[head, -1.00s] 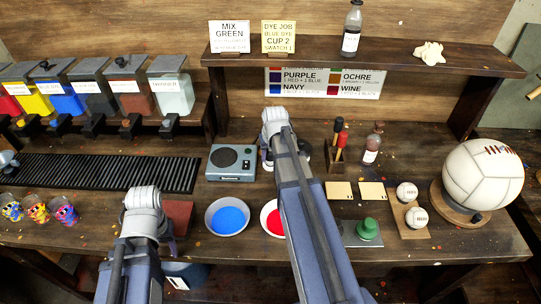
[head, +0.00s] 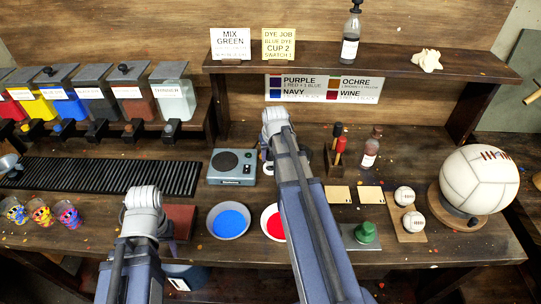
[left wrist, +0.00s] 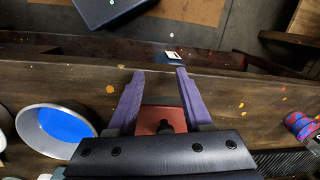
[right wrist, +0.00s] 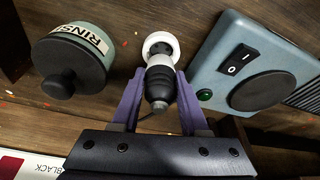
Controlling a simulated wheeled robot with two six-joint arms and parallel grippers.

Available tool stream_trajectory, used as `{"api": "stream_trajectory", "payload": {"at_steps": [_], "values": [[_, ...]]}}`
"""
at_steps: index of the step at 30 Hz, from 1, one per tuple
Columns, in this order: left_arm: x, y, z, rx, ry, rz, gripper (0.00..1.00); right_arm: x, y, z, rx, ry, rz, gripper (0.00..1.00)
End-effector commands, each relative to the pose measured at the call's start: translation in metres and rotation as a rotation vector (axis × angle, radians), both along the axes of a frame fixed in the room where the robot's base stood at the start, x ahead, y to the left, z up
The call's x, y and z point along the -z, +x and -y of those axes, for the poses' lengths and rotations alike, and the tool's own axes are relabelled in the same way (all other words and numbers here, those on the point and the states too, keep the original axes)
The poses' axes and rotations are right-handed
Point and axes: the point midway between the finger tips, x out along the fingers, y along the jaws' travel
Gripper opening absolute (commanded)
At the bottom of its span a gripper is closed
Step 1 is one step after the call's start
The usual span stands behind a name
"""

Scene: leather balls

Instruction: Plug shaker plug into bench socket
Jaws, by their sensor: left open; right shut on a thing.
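The shaker is a blue-grey box (head: 232,167) on the bench, and its switch side and dark round top show in the right wrist view (right wrist: 222,62). My right gripper (right wrist: 160,88) is shut on the shaker plug (right wrist: 159,77), a dark ribbed body with a pale collar. The plug is lined up with the white round bench socket (right wrist: 161,43), whose dark recess shows just beyond the plug's tip. I cannot tell whether they touch. My left gripper (left wrist: 159,75) is open and empty, above a reddish-brown block (left wrist: 155,117).
A RINSE jar (right wrist: 72,62) stands close left of the socket in the right wrist view. A blue dye bowl (head: 228,221) and a red dye bowl (head: 271,224) lie near the front. A tool holder (head: 335,160) and a bottle (head: 371,150) stand right of my right arm.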

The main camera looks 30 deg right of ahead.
Motion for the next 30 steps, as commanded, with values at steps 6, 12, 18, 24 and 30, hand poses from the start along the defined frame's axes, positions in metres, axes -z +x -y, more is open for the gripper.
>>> {"api": "stream_trajectory", "payload": {"at_steps": [6, 12, 18, 24, 30], "values": [[-0.011, 0.0, 0.0, 0.0, 0.0, 0.0, 0.5, -0.01, 0.0, 0.0, 0.0, 0.0, 0.0, 0.0], [-0.018, 0.0, 0.0, 0.0, 0.0, 0.0, 0.5, -0.018, 0.0, 0.0, 0.0, 0.0, 0.0, 0.0], [-0.026, 0.0, 0.0, 0.0, 0.0, 0.0, 0.5, -0.026, 0.0, 0.0, 0.0, 0.0, 0.0, 0.0], [-0.033, 0.0, 0.0, 0.0, 0.0, 0.0, 0.5, -0.033, 0.0, 0.0, 0.0, 0.0, 0.0, 0.0], [-0.041, 0.0, 0.0, 0.0, 0.0, 0.0, 0.5, -0.041, 0.0, 0.0, 0.0, 0.0, 0.0, 0.0]]}}
